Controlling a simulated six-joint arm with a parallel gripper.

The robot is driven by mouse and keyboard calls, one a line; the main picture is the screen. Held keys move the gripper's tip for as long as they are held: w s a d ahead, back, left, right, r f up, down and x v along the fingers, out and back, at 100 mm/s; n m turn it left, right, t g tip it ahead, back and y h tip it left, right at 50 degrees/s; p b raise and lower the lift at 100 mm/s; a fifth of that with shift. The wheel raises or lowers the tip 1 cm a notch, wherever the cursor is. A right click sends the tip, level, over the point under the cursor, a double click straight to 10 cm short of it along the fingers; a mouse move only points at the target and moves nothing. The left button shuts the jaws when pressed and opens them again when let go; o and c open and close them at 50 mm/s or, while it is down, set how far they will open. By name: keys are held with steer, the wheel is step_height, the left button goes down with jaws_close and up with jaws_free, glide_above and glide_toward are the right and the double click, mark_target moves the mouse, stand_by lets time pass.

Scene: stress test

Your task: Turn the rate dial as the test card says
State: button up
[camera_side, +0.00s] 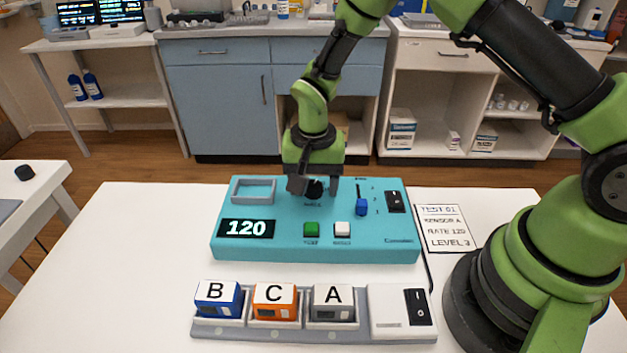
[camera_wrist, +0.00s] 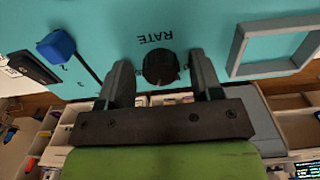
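The rate dial (camera_side: 315,190) is a dark round knob at the back of the turquoise console (camera_side: 290,250). In the wrist view the dial (camera_wrist: 160,68) sits below the word RATE. My gripper (camera_side: 316,187) is at the dial, its fingers (camera_wrist: 161,75) on either side with a small gap to the knob on each side. It looks open. The console display (camera_side: 246,228) reads 120. The test card (camera_side: 447,228) lies right of the console and reads TEST 01, SENSOR A, RATE 120, LEVEL 3.
A blue slider (camera_side: 361,207) and black rocker switch (camera_side: 395,201) are right of the dial. An empty grey frame (camera_side: 254,178) is left. Green (camera_side: 311,229) and white (camera_side: 342,229) buttons are in front. Blocks B (camera_side: 217,300), C (camera_side: 274,301) and A (camera_side: 333,302) stand in a front rack.

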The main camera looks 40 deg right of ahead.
step_height(320, 180, up, 10)
stand_by(0.6)
step_height(320, 180, up, 12)
steer(key=n+t+y, duration=0.1)
steer(key=n+t, duration=0.1)
steer(key=t, duration=0.1)
glide_above(313, 185)
steer(key=s+d, duration=0.2)
steer(key=s, duration=0.5)
steer(key=s+r+n+t+y, duration=0.1)
steer(key=s+r+n+t, duration=0.2)
steer(key=s, duration=0.9)
steer(key=shift+s+d+r+t, duration=0.4)
steer(key=shift+r+t, duration=0.2)
steer(key=shift+r, duration=0.15)
